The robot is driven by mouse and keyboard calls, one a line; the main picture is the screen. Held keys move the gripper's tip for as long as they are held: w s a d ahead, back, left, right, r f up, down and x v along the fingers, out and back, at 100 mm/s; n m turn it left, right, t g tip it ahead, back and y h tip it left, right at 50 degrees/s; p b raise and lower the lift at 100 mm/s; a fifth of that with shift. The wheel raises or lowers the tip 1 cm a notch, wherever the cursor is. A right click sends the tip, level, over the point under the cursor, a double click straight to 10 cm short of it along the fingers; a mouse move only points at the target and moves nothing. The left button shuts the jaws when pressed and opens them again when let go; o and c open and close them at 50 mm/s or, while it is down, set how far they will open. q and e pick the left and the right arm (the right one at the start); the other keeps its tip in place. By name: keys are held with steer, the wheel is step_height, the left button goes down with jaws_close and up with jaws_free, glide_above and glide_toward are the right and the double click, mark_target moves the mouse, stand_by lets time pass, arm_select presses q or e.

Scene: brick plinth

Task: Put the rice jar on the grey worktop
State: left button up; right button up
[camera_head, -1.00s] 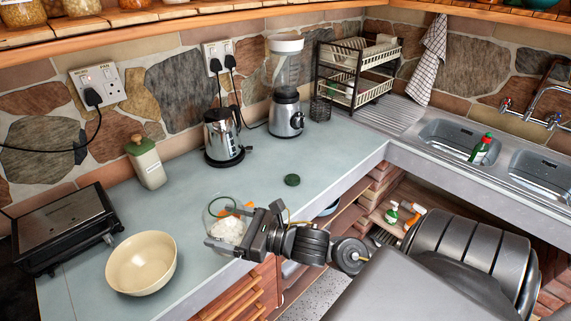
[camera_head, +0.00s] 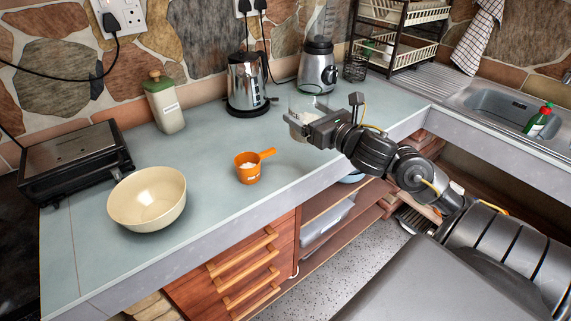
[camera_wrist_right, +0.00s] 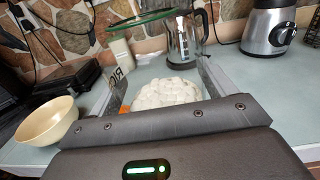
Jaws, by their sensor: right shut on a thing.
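The rice jar (camera_head: 301,118) is clear glass with white rice inside. My right gripper (camera_head: 318,130) is shut on it, over the grey worktop (camera_head: 215,200) near its front edge. In the right wrist view, the jar's rice (camera_wrist_right: 168,93) shows just beyond the gripper, with a green ring at the glass mouth and part of a lettered label. The jar looks roughly upright. My left gripper is not in view.
An orange scoop (camera_head: 250,170) with white contents and a cream bowl (camera_head: 147,200) stand to the left. A green-lidded canister (camera_head: 165,107), kettle (camera_head: 246,85), blender (camera_head: 317,70) and black grill (camera_head: 72,160) line the back. Worktop around the scoop is clear.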

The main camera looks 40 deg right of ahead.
steer(key=shift+d+r, duration=0.3)
steer(key=shift+w+d+f, duration=0.1)
steer(key=shift+w+d, duration=0.05)
steer(key=shift+w, duration=0.15)
steer(key=w+d+f+p, duration=0.1)
steer(key=w+f, duration=0.3)
steer(key=w+d+f+p, duration=0.1)
steer(key=w+f, duration=0.2)
steer(key=w, duration=0.1)
steer(key=w+f+p, duration=0.1)
steer(key=w+f, duration=0.3)
steer(key=w, duration=0.1)
steer(key=shift+d+f, duration=0.35)
steer(key=shift+d, duration=0.05)
steer(key=shift+f, duration=0.55)
